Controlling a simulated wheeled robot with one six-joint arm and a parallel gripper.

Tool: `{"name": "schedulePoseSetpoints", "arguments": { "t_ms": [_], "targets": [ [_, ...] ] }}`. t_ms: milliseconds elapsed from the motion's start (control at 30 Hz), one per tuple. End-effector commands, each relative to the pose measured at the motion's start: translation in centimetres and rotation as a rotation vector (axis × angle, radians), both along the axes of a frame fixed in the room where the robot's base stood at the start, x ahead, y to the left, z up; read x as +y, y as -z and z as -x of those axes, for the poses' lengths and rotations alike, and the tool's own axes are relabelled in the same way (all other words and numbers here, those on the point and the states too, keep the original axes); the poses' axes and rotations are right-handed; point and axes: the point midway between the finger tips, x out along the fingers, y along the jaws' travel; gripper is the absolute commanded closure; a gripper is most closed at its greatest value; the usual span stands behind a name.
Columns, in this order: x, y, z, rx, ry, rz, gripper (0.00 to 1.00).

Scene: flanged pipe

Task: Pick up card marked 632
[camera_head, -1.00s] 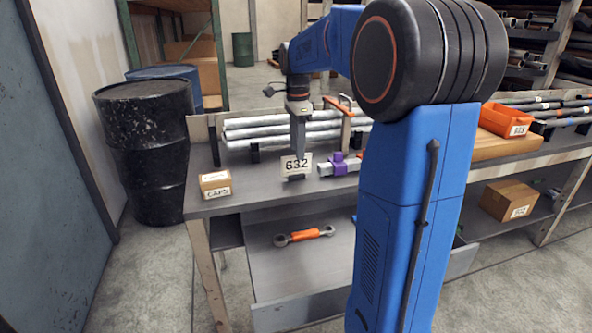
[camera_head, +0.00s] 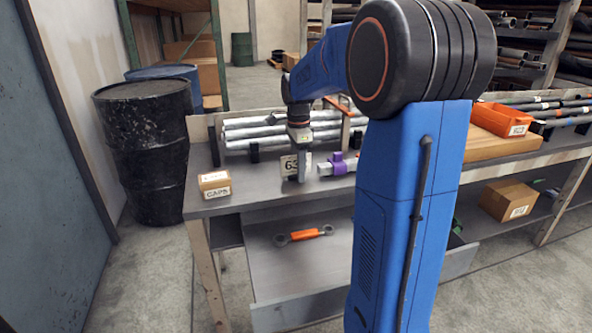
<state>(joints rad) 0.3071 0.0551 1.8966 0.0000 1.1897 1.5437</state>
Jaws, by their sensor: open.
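The card marked 632 (camera_head: 288,165) stands upright on the workbench near its front edge, in a small dark holder. My gripper (camera_head: 301,178) points down right at the card. Its fingers cover the right part of the number, so only the left digits show. From this view I cannot tell whether the fingers touch the card or stand just in front of it. The jaws are open.
A purple-banded pipe piece (camera_head: 338,165) lies just right of the card. A small CAPS box (camera_head: 214,184) sits to the left. Grey pipes (camera_head: 250,130) lie behind. The open drawer (camera_head: 300,265) below holds an orange-handled tool (camera_head: 304,235).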

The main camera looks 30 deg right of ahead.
Motion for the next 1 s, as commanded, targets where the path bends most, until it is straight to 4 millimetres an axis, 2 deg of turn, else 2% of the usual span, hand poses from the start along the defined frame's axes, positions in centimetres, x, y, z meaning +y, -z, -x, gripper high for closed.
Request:
{"name": "schedulePoseSetpoints", "arguments": {
  "t_ms": [33, 200, 233, 567, 667, 1000],
  "targets": [
    [0.0, 0.0, 0.0, 0.0, 0.0, 0.0, 0.55],
    [0.0, 0.0, 0.0, 0.0, 0.0, 0.0, 0.95],
    [0.0, 0.0, 0.0, 0.0, 0.0, 0.0, 0.99],
    [0.0, -0.5, 0.0, -0.001, 0.0, 0.0, 0.99],
    [0.0, -1.5, 0.0, -0.002, 0.0, 0.001, 0.99],
    [0.0, -7.5, 0.0, -0.002, 0.0, 0.001, 0.99]
  ]
}}
